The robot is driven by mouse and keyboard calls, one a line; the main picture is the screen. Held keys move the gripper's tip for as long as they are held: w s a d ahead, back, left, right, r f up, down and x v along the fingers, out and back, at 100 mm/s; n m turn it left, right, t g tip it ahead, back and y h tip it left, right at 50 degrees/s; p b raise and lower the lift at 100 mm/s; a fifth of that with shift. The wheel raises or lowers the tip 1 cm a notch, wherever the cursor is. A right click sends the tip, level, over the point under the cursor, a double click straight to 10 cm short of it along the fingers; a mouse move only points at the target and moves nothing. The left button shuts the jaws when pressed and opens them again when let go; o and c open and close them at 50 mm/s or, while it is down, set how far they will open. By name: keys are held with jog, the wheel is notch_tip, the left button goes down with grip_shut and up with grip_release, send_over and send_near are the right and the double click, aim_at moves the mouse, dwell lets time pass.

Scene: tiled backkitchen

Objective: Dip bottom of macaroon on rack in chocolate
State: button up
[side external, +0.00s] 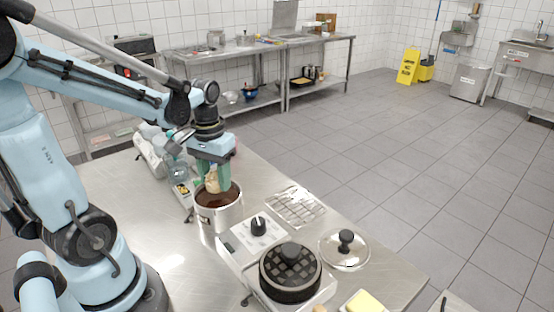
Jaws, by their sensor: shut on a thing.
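My gripper (214,171) is over the metal pot of chocolate, with its green fingers pointing down. It is shut on a pale tan macaroon (214,186), which is at or just above the dark chocolate (211,199). I cannot tell whether its bottom touches the chocolate. The metal pot (226,217) stands on the steel table to the left of the burner. The wire rack (296,206) lies on the table to the right of the pot, and I see no macaroon on it.
A burner unit (241,250) with a dark, grid-topped round piece (290,272) stands in front of the rack. A glass lid (344,250) and a yellow block (363,302) lie to the right. Jars and packets (178,170) crowd behind the pot. The table's left part is clear.

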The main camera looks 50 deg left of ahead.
aim_at(217, 188)
jog(key=shift+f, duration=1.75)
jog(key=shift+r, duration=3)
